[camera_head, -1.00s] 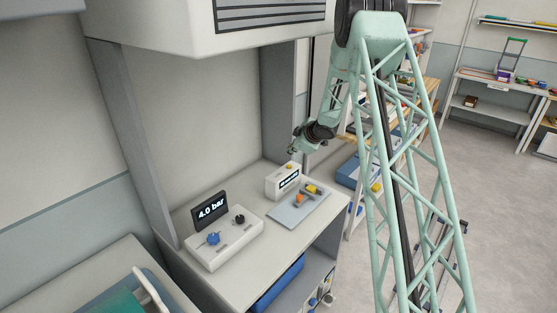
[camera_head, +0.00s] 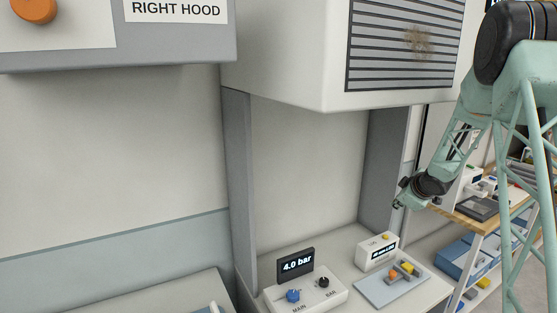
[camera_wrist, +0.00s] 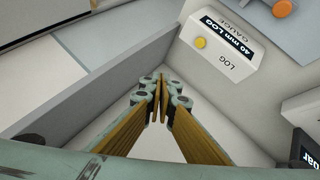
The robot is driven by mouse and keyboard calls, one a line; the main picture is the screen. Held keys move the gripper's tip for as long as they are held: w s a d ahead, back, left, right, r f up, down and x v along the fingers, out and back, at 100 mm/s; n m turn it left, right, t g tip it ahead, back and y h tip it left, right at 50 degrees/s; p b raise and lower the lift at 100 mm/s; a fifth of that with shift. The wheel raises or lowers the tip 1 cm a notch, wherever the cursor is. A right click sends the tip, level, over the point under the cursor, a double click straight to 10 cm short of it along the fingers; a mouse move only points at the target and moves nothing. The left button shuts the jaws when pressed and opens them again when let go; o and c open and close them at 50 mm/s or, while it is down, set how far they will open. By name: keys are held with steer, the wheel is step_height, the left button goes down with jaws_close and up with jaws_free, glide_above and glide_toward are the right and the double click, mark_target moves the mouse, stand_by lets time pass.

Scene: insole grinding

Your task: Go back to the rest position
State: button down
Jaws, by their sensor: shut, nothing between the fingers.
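My gripper (camera_head: 399,195) is at the end of my green arm, at the right of the head view. It is in the air above and behind the log gauge box (camera_head: 378,250), apart from everything. In the wrist view my gripper (camera_wrist: 160,100) has its two fingers together with nothing between them. The white log gauge box (camera_wrist: 220,47), with its yellow button, lies beyond the fingertips at the upper right of that view.
A pressure panel (camera_head: 307,299) reading 4.0 bar stands left of the gauge box on the bench. A blue-grey plate (camera_head: 379,293) with orange and yellow parts lies in front of the box. A hood (camera_head: 290,60) hangs above. Shelves (camera_head: 480,222) stand at the right.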

steer(key=s+a+r+m+h+b, duration=0.2)
steer(key=s+a+r+m+b, duration=0.15)
steer(key=s+r, duration=0.95)
steer(key=s+a+r+m+g+b, duration=0.1)
steer(key=s+a+r, duration=0.2)
steer(key=s, duration=0.5)
steer(key=s+a+r+m+g+b, duration=0.1)
steer(key=s+a+r, duration=0.25)
steer(key=s, duration=0.45)
steer(key=s+a+f+m+g+b, duration=0.1)
steer(key=s+a, duration=0.4)
steer(key=s, duration=0.9)
steer(key=s+a+f+m+g+y+b, duration=0.1)
steer(key=s+a+f, duration=0.2)
steer(key=s, duration=1.1)
steer(key=s+a+f+m+g+y+b, duration=0.1)
steer(key=s+a+f+m+b, duration=0.1)
steer(key=s+a, duration=0.7)
steer(key=s, duration=0.6)
